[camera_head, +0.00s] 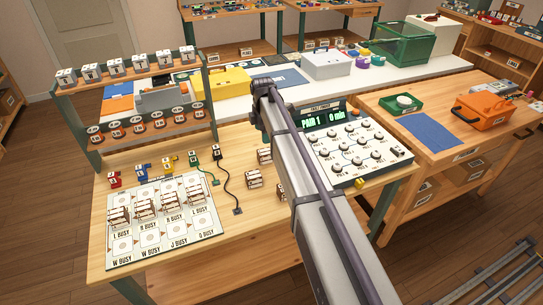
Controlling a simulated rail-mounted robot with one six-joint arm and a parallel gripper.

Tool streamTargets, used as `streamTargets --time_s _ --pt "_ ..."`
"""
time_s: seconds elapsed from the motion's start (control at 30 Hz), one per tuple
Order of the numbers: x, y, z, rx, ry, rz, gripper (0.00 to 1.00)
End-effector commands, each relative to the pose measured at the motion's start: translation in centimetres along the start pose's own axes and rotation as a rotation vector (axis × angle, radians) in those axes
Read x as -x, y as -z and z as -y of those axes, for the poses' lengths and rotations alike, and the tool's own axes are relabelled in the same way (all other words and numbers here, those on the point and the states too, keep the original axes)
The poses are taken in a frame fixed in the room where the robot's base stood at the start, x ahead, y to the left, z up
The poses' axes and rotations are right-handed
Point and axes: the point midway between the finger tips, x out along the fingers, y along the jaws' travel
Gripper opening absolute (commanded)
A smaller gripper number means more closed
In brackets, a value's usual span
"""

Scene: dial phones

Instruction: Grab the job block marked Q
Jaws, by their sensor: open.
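Several small white-and-brown blocks are in view, and their letters are too small to read, so I cannot tell which is marked Q. Loose blocks stand on the wooden table beside my arm: a rear block (265,157), a front-left block (254,178) and a block (280,190) partly hidden by my arm. More blocks (119,216) stand in a row on the white printed board (122,263) at the left, whose squares carry letters and the word BUSY. My gripper does not show; only my arm is seen, crossing the table from the bottom.
A console (350,148) with knobs and a green display reading "PAIR 1" and "0 min" stands right of my arm. A two-tier rack (148,95) is at the back left.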

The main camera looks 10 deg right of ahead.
Motion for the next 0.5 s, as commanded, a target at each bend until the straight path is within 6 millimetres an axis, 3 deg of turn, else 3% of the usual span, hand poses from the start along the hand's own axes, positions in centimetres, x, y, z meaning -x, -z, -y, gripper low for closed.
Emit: streamTargets --time_s 0.23,0.5 --pt "-5.2 0.0 0.0 -0.003 0.0 0.0 0.77" --pt "-6.3 -0.1 0.0 -0.004 0.0 0.0 0.77"
